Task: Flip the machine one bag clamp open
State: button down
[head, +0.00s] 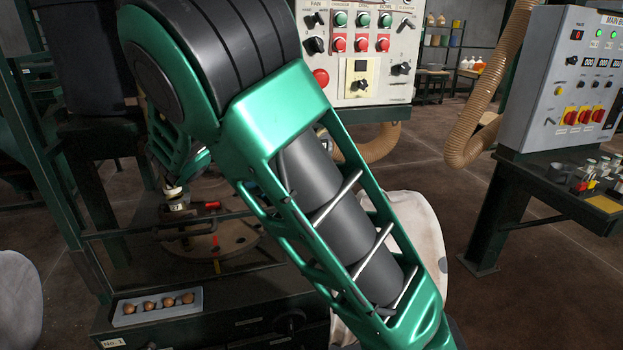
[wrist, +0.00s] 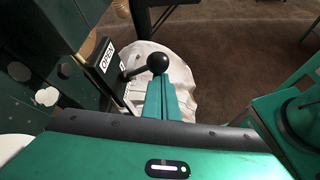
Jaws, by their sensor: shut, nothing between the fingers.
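In the wrist view a round black ball knob (wrist: 158,63) sits on a short dark lever that runs left to a dark plate with a white "OPEN" label (wrist: 107,56); it appears to be the bag clamp's handle. My gripper (wrist: 163,82) is shut and empty, its green fingers together, with the tips right by the near side of the knob. I cannot tell whether they touch it. A pale bag (wrist: 181,82) hangs beyond and below the fingers. In the head view the bag (head: 412,215) is partly behind my green arm, which hides the clamp and my gripper.
A control panel (head: 358,92) with green and red buttons stands behind my arm. A second panel (head: 560,80) on a dark bench is at the right. A tray (head: 157,306) of small brown pieces and a "No.1" plate (head: 114,343) are at the lower left. Open floor lies between.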

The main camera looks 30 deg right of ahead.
jog(key=shift+w+r, duration=0.1)
jog(key=shift+r, duration=0.2)
jog(key=shift+w+r, duration=0.1)
jog(key=shift+r, duration=0.05)
dwell(0.4)
jog(key=v, duration=1)
jog(key=shift+a, duration=0.3)
